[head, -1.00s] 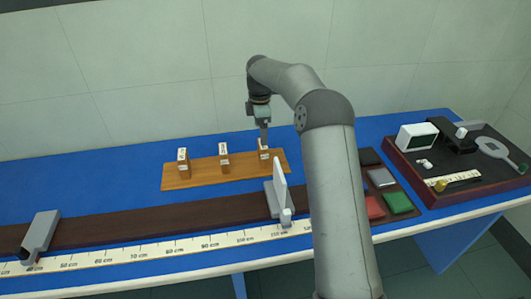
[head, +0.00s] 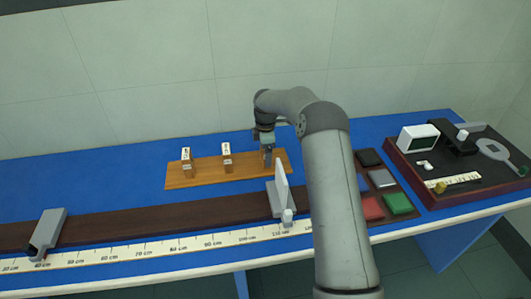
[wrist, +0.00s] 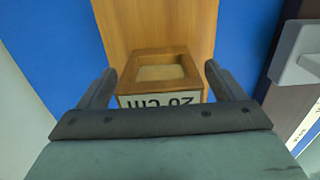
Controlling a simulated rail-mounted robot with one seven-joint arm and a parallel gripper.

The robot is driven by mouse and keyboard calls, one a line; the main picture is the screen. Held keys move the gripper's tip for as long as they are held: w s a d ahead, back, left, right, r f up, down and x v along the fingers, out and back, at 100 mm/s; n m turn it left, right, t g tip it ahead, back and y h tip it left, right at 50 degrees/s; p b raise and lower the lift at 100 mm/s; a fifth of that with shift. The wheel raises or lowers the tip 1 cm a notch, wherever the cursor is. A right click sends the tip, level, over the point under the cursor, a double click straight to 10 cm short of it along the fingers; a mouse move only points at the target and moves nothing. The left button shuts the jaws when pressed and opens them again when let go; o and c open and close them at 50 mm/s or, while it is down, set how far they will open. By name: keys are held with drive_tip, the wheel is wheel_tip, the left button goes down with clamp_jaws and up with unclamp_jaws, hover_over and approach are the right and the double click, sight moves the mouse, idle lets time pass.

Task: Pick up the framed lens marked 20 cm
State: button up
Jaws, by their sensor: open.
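The framed lens marked 20 cm (wrist: 160,72) is a small wooden frame with a white label, which reads upside down in the wrist view. It stands at the right end of a wooden board (head: 205,173). My gripper (wrist: 160,82) is open, with one finger on each side of the frame; I cannot tell whether either finger touches it. In the head view my gripper (head: 268,160) is low over the board's right end and largely hides this frame. Two similar labelled frames stand on the board, one at the left (head: 187,160) and one in the middle (head: 227,157).
A dark rail (head: 150,222) with a scale runs in front of the board. A white upright holder (head: 282,195) on it stands close to my arm. A grey holder (head: 48,230) is at the left. Coloured blocks (head: 372,207) and an instrument tray (head: 440,195) lie at the right.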

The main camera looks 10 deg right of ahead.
drive_tip(key=c, duration=1.1)
drive_tip(key=shift+r, duration=0.1)
